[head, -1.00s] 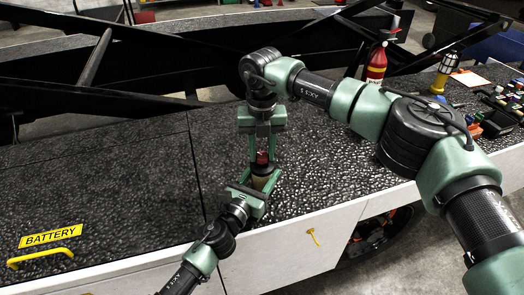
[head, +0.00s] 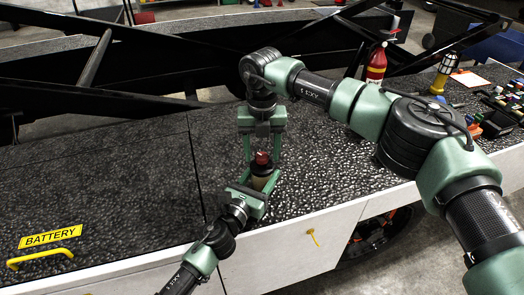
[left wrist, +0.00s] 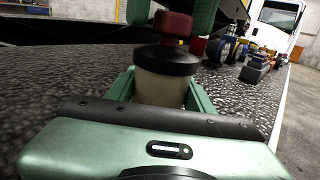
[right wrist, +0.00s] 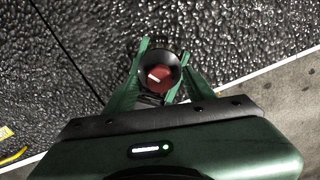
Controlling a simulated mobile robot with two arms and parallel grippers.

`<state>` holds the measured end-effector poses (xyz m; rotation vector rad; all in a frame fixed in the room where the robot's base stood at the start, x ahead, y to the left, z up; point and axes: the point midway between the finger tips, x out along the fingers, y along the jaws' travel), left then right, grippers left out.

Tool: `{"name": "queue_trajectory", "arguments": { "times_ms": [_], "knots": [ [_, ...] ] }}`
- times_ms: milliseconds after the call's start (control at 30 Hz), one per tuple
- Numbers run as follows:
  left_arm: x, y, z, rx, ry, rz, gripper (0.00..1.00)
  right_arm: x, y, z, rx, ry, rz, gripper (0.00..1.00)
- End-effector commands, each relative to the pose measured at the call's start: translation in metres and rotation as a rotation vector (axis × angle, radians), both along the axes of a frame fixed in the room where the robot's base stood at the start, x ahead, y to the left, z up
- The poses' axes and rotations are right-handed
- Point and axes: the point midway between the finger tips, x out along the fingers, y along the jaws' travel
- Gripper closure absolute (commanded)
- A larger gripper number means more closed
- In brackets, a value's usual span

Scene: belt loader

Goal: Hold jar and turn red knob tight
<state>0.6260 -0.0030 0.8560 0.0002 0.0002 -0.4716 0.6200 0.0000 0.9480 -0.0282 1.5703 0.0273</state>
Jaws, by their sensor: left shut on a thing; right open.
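The jar (left wrist: 162,91) is pale with a black lid (left wrist: 166,61) and a red knob (left wrist: 173,24) on top. In the head view the jar (head: 259,183) stands upright near the front edge of the dark deck. My left gripper (head: 257,189) is shut on the jar's body from the front. My right gripper (head: 262,160) points down from above, open, with its fingers apart around the red knob. In the right wrist view the knob (right wrist: 157,77) has a white mark and lies between the fingers, with a gap visible. The jar's base is mostly hidden.
The textured deck (head: 110,160) is clear to the left. A yellow handle (head: 40,256) and a BATTERY label (head: 50,236) are at lower left. A red extinguisher (head: 376,65), a yellow lantern (head: 443,75) and small clutter are to the right. Black beams run behind.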

Motion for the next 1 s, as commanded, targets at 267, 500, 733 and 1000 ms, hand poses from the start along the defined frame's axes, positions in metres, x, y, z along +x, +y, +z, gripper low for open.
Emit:
{"name": "queue_trajectory", "arguments": {
  "times_ms": [267,500,733,1000],
  "knots": [
    [0.000,0.000,-0.001,0.001,0.002,0.000,1.00,0.001,0.000,0.034,0.001,-0.004,0.000,0.46],
    [0.000,0.000,-0.002,0.001,0.003,0.000,1.00,0.001,0.000,0.085,0.001,-0.003,-0.001,0.46],
    [0.000,0.000,-0.002,0.001,0.003,0.000,1.00,0.001,0.000,0.115,0.000,-0.001,0.000,0.46],
    [-0.001,0.000,-0.002,0.001,0.003,0.000,1.00,0.000,0.000,0.120,0.000,0.000,0.000,0.46]
  ]
}}
